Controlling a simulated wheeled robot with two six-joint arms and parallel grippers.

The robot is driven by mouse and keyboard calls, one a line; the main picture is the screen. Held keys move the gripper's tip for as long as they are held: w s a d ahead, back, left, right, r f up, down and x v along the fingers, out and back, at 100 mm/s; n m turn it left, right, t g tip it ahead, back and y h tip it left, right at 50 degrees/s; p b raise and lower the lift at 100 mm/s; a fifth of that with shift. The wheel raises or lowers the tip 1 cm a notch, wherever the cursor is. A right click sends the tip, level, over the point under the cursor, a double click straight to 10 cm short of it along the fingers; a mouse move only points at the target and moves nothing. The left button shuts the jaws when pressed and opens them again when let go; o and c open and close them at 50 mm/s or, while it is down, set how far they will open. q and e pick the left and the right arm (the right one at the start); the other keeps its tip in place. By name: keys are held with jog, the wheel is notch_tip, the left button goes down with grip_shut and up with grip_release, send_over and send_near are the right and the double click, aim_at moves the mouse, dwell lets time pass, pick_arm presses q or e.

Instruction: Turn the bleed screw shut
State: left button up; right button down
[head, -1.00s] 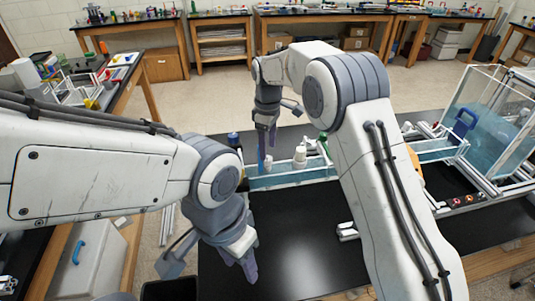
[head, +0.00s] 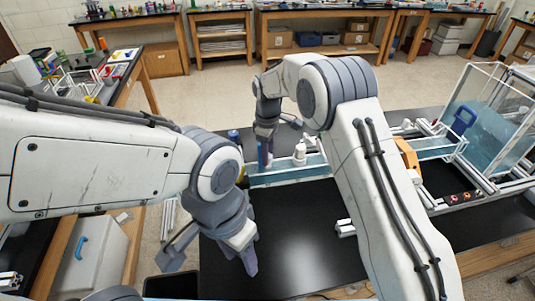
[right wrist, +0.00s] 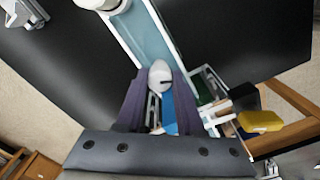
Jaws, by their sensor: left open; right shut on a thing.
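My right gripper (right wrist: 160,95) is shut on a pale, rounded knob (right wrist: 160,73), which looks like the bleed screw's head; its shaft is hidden. In the head view my right gripper (head: 264,153) points down at the left end of the long water channel (head: 285,178), and the knob cannot be made out there. The channel runs away from the fingertips in the right wrist view (right wrist: 148,35). My left gripper (head: 246,258) is open and empty, low over the black bench, apart from the channel.
A white bottle-like part (head: 299,154) stands at the channel, right of my right gripper. A clear water tank (head: 490,125) stands at the right end. A yellow block (right wrist: 260,121) lies at the right in the wrist view. The black bench (head: 295,240) in front is largely clear.

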jog(key=m, duration=0.7)
jog(key=shift+r, duration=0.1)
jog(key=m, duration=0.6)
jog(key=shift+w, duration=0.1)
jog(key=shift+m, duration=0.3)
dwell(0.4)
jog(key=c, duration=0.5)
grip_release()
jog(key=shift+c, duration=0.2)
jog(key=shift+r, duration=0.5)
notch_tip(320, 180, up, 10)
jog(key=b, duration=0.2)
jog(key=shift+f, duration=0.25)
